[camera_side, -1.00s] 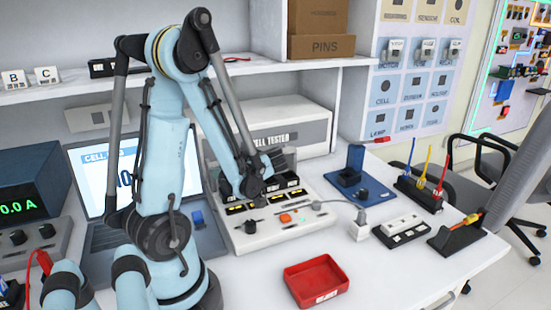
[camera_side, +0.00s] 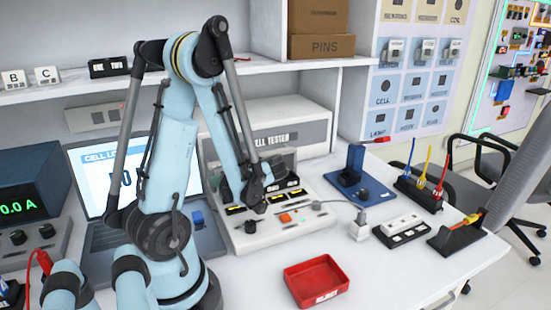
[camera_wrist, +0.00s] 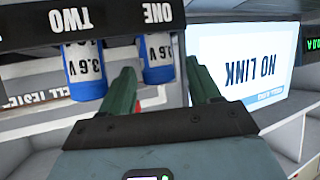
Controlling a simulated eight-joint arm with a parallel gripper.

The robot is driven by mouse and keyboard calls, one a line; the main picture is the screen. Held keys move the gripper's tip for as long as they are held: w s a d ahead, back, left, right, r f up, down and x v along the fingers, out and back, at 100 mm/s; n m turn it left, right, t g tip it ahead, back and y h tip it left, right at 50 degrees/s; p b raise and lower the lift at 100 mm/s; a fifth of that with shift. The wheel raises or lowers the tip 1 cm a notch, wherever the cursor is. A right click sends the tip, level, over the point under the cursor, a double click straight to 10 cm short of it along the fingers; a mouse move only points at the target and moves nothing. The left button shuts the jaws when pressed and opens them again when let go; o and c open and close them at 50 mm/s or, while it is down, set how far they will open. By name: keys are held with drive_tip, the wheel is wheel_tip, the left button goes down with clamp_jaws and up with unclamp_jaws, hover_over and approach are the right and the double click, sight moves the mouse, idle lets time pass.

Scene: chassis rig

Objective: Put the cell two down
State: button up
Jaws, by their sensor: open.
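In the wrist view, which is upside down, my gripper (camera_wrist: 160,65) is open with two dark green fingers apart. A dark bar labelled TWO and ONE runs across the top left. A blue and white cell marked 3.6 V (camera_wrist: 84,68) stands at TWO, left of both fingers. Another such cell (camera_wrist: 157,60) stands at ONE and shows between the fingertips; I cannot tell how far it is from them. In the side view, the cell tester (camera_side: 277,237) stands mid-bench with my wrist over its left part, hiding some slots and my fingers.
A red tray (camera_side: 316,284) sits in front. A blue stand (camera_side: 373,192) and tool rack (camera_side: 420,193) are to the right. A laptop, reading NO LINK (camera_wrist: 247,62), is left of the tester. A black TWO block (camera_side: 108,67) is on the shelf.

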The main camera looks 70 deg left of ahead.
drive_tip(key=shift+f, duration=0.15)
drive_tip(key=w+d+r+m+t+h, duration=0.2)
drive_tip(key=w+d+m+t+h, duration=0.1)
drive_tip(key=d+m, duration=0.4)
drive_tip(key=w+d+r+m+t+h, duration=0.2)
drive_tip(key=w+d+m+t+h, duration=0.2)
drive_tip(key=d+m, duration=0.3)
drive_tip(key=w+d+r+m+t+h, duration=0.2)
drive_tip(key=d+m, duration=0.6)
drive_tip(key=d, duration=0.4)
drive_tip(key=w+t+h, duration=0.1)
drive_tip(key=w+t, duration=0.1)
drive_tip(key=shift+w+d+r+t+h, duration=0.2)
drive_tip(key=shift+r+t+h, duration=0.1)
drive_tip(key=shift+r+h, duration=0.1)
drive_tip(key=shift+d+r+m, duration=0.2)
drive_tip(key=shift+d+m, duration=0.1)
drive_tip(key=shift+d, duration=0.05)
drive_tip(key=c, duration=0.3)
drive_tip(key=shift+a, duration=0.15)
